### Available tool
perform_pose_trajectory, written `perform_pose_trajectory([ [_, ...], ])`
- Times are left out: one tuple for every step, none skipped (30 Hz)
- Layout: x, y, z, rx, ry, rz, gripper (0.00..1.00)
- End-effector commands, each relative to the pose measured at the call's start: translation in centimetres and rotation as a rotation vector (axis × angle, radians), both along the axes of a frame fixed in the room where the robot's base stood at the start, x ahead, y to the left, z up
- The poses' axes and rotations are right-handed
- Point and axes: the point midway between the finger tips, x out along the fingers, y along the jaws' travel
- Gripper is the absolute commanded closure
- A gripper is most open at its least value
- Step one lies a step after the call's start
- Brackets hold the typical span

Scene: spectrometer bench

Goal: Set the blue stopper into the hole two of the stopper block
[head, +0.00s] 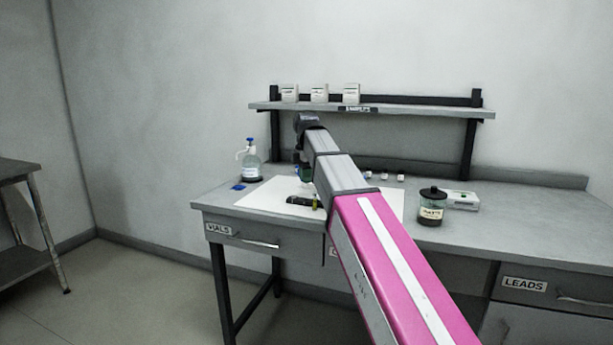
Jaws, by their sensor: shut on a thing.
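My gripper (305,178) points down over the white mat (265,195) on the bench, partly hidden by my own arm. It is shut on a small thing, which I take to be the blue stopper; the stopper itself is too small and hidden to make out. A dark, low block (299,201), which looks like the stopper block, lies on the mat just below my gripper. A small yellow-green piece (316,201) stands at its right end. The block's holes cannot be told apart at this size.
A wash bottle (250,160) and a flat blue item (238,187) are left of the mat. A dark-lidded jar (432,207) and a white device (462,201) stand right. Small white pieces (385,176) lie behind my arm. A shelf (420,111) with white boxes (320,94) spans the back.

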Motion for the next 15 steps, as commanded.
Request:
perform_pose_trajectory([
  [0.0,0.0,-0.2,0.000,0.001,0.000,1.00],
  [0.0,0.0,-0.4,0.000,0.001,0.000,1.00],
  [-0.1,0.0,-0.6,0.000,0.001,0.000,1.00],
  [-0.1,0.0,-0.8,0.000,0.001,0.000,1.00],
  [-0.1,0.0,-0.9,0.000,0.001,0.000,1.00],
  [-0.1,0.0,-1.2,0.000,0.001,0.000,1.00],
  [-0.1,0.0,-1.4,0.000,0.001,0.000,1.00],
  [-0.1,0.0,-1.6,0.000,0.000,0.000,1.00],
  [-0.1,0.0,-2.0,0.000,0.000,0.000,1.00],
  [-0.1,0.0,-2.2,0.000,0.000,0.000,1.00],
  [-0.1,0.0,-2.5,0.000,0.000,0.000,1.00],
  [-0.1,0.0,-2.8,0.000,0.001,0.000,1.00],
  [-0.1,0.0,-3.1,0.000,0.001,0.000,1.00],
  [-0.1,0.0,-3.3,0.000,0.001,0.000,1.00],
  [-0.1,0.0,-3.6,0.000,0.001,-0.001,1.00],
])
